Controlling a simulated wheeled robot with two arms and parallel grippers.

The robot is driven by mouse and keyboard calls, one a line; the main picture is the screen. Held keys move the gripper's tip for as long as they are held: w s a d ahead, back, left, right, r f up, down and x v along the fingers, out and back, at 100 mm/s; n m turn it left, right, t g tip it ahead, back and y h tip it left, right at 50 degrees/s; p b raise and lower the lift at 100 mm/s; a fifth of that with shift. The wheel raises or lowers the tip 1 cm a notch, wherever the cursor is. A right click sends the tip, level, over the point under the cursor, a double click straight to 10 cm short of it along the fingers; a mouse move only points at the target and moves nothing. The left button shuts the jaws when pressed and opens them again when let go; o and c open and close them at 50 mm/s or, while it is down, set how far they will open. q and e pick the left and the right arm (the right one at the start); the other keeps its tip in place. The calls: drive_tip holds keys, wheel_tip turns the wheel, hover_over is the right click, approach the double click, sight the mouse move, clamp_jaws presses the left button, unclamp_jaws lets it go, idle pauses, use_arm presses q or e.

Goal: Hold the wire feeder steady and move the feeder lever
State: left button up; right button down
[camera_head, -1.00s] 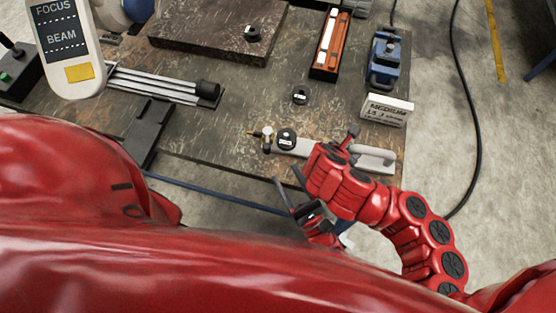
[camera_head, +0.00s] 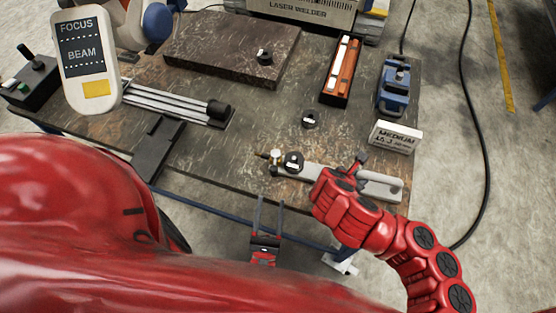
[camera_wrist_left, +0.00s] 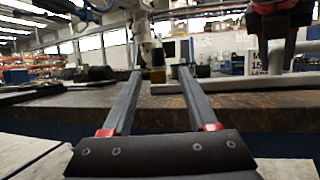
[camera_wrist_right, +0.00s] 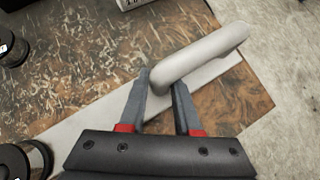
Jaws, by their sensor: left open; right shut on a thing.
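The wire feeder (camera_head: 316,172) is a pale grey bar near the table's front right edge, with a rounded grey handle (camera_head: 382,180) at its right end. A black round knob (camera_head: 293,162) and a small brass-tipped fitting with a white cap (camera_head: 276,156) sit at its left end. I cannot tell which part is the lever. My right gripper (camera_wrist_right: 162,84) is shut on the handle (camera_wrist_right: 218,48), near its left end. My left gripper (camera_head: 270,200) is open and empty, just in front of the table edge below the feeder's left end. Its spread fingers also show in the left wrist view (camera_wrist_left: 157,74).
A sign box (camera_head: 394,136), a blue vise-like block (camera_head: 394,86) and an orange-brown tray (camera_head: 340,72) stand behind the feeder. A dark slab (camera_head: 232,48), metal rods (camera_head: 165,102) and a FOCUS/BEAM pendant (camera_head: 86,62) are left.

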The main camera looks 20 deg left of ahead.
use_arm(q)
drive_tip(key=w+r+h, duration=0.1)
drive_tip(key=w, duration=0.3)
drive_tip(key=w+a+r, duration=0.1)
drive_tip(key=w+r, duration=0.1)
drive_tip(key=w, duration=0.2)
drive_tip(key=w+a+r+m+h, duration=0.1)
drive_tip(key=w+r, duration=0.1)
drive_tip(key=w, duration=0.2)
drive_tip(key=shift+w+a+h, duration=0.1)
drive_tip(key=shift+h, duration=0.2)
drive_tip(key=shift+c, duration=0.2)
clamp_jaws()
